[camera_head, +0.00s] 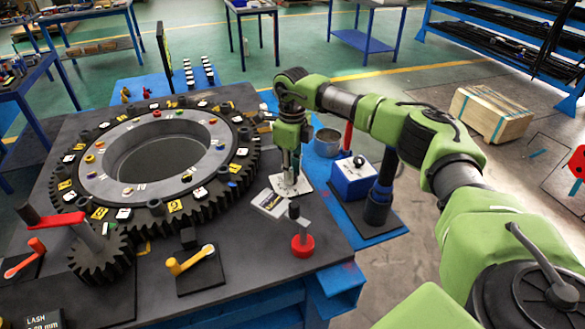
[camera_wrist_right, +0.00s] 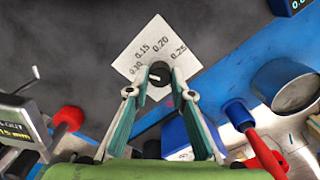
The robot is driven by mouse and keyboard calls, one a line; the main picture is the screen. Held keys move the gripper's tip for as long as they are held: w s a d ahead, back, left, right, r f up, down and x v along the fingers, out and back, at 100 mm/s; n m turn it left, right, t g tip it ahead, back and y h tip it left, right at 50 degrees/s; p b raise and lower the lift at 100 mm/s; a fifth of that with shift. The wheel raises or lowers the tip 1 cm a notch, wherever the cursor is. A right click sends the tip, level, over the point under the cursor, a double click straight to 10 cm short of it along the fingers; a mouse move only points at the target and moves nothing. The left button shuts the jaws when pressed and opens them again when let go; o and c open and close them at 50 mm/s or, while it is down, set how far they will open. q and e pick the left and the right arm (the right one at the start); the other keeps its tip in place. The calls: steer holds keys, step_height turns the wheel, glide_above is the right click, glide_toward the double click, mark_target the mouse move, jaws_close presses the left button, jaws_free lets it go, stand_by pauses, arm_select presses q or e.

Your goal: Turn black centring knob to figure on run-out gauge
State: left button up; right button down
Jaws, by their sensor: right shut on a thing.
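The black centring knob (camera_wrist_right: 159,72) sits on a white dial plate (camera_wrist_right: 140,50) printed 0.10, 0.15, 0.20 and 0.25. A small pale mark shows on the knob, but which figure it points to is hard to tell. My right gripper (camera_wrist_right: 161,88) is shut on the knob from above. In the head view my right gripper (camera_head: 290,181) points down at the plate (camera_head: 304,187) and hides the knob. The run-out gauge (camera_head: 270,203) stands just left of the plate. It is cut off in the wrist view (camera_wrist_right: 12,130), where "OUT" and "15 mm" show. My left gripper is out of view.
A large toothed ring (camera_head: 80,190) fills the left of the dark table. A blue box (camera_head: 353,180) and a grey pot (camera_head: 327,142) stand to the right. A yellow-handled crank (camera_head: 190,262) lies nearer.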

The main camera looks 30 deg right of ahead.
steer(key=m+p, duration=0.1)
steer(key=m, duration=0.4)
steer(key=shift+r+m, duration=0.1)
steer(key=shift+m, duration=0.2)
steer(key=shift+w, duration=0.1)
stand_by(0.3)
steer(key=c, duration=1.8)
jaws_free()
step_height(320, 180, up, 12)
steer(key=shift+f, duration=0.1)
